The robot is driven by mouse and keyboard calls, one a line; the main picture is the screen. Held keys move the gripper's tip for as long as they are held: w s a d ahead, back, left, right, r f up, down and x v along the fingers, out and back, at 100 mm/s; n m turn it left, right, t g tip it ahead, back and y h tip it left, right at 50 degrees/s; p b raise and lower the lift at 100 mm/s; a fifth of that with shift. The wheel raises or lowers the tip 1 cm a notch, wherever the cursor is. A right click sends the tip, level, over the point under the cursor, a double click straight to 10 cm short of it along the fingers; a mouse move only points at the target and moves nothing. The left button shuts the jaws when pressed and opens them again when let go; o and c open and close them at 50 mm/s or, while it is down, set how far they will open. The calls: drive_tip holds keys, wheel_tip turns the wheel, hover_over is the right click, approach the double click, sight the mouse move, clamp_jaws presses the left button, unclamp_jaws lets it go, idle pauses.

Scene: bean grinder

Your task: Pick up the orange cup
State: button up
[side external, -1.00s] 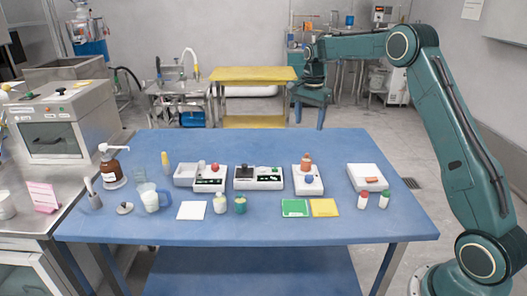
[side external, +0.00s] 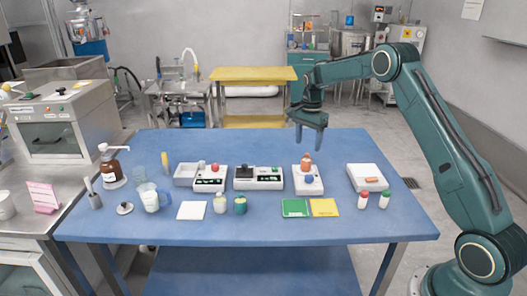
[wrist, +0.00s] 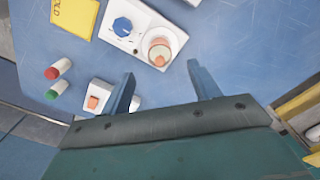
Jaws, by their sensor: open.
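The orange cup (side external: 306,161) stands on a white device (side external: 307,183) with a blue knob, at the right of the table's middle. In the wrist view the cup (wrist: 160,52) shows from above, beyond the gap between my fingertips, beside the blue knob (wrist: 122,27). My gripper (side external: 309,138) is open and empty, pointing down above and behind the cup, apart from it. In the wrist view its two fingers (wrist: 161,74) are spread, with nothing between them.
Other white devices (side external: 258,178) stand to the left, and a white box (side external: 367,178) to the right. Green (side external: 294,208) and yellow (side external: 324,207) cards lie in front, with two small bottles (side external: 374,200) to their right. The table's right side is mostly clear.

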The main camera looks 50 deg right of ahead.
sight(307, 154)
drive_tip(key=shift+f, duration=1.35)
drive_tip(key=shift+f, duration=2.6)
drive_tip(key=c, duration=1.2)
drive_tip(key=shift+o, duration=0.2)
drive_tip(key=shift+r, duration=0.2)
wheel_tip(307, 154, up, 20)
